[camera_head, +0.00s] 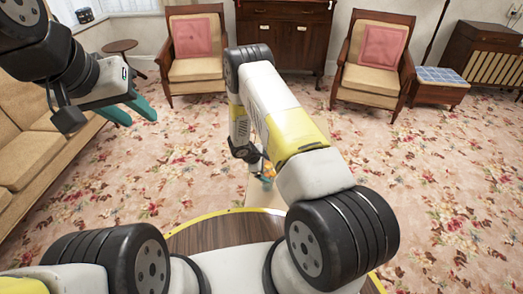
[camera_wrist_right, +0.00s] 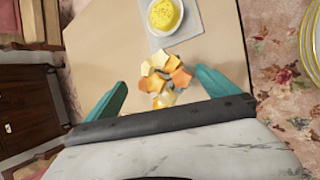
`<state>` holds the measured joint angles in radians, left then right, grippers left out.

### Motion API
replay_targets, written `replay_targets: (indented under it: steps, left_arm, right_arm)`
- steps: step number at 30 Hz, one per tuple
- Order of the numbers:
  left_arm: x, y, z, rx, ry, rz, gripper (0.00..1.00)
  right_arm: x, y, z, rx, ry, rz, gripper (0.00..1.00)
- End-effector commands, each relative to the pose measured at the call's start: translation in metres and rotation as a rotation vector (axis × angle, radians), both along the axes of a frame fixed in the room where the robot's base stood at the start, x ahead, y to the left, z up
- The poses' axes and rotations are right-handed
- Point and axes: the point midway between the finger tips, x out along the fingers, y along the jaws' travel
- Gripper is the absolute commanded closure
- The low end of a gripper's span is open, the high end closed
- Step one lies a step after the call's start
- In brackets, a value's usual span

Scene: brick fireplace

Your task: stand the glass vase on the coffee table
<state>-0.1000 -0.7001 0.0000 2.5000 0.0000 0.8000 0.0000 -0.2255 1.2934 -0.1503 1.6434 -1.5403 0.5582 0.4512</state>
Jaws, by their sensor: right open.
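A pale yellowish vase (camera_wrist_right: 167,98) with orange petal-like pieces (camera_wrist_right: 165,72) at its top is between the fingers of my right gripper (camera_wrist_right: 160,92), over the coffee table's tan top (camera_wrist_right: 105,42). The fingers are open, with a gap on each side of the vase. I cannot tell whether the vase stands or lies. In the head view my right arm hides most of the coffee table (camera_head: 262,195); only some orange (camera_head: 267,170) shows beside the arm's end. My left gripper (camera_head: 142,120) is raised at the upper left, empty, its teal fingertips apart.
A yellow-filled white bowl (camera_wrist_right: 165,15) sits on a grey mat (camera_wrist_right: 185,38) on the table beyond the vase. A sofa (camera_head: 28,158) is at left. Two armchairs (camera_head: 195,70) (camera_head: 372,78) stand at the back. The flowered carpet (camera_head: 440,180) is clear at right.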

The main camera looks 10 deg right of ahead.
Motion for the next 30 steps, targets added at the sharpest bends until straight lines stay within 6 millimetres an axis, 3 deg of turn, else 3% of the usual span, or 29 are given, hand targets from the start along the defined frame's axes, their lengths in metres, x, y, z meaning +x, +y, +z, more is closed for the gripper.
replay_targets:
  steps: [9,17,19,23,25,30]
  left_arm:
    - [0.000,0.000,0.000,0.000,0.000,0.000,0.64]
    - [0.000,0.000,0.000,0.000,0.000,0.000,0.64]
    - [0.000,0.000,0.000,0.000,0.000,0.000,0.64]
    - [0.000,0.000,0.000,0.000,0.000,0.000,0.64]
    - [0.000,0.000,0.000,0.000,0.000,0.000,0.64]
    - [0.000,0.000,0.000,0.000,0.000,0.000,0.64]
  right_arm:
    - [-0.018,0.034,0.058,0.001,-0.002,0.002,0.01]
    - [-0.025,0.044,0.084,0.004,-0.006,-0.011,0.01]
    - [-0.023,0.041,0.101,0.016,-0.021,-0.041,0.01]
    - [-0.023,0.030,0.161,0.069,-0.073,-0.155,0.01]
    - [-0.028,0.022,0.203,0.112,-0.105,-0.238,0.01]
    - [-0.058,0.005,0.296,0.239,-0.176,-0.432,0.01]
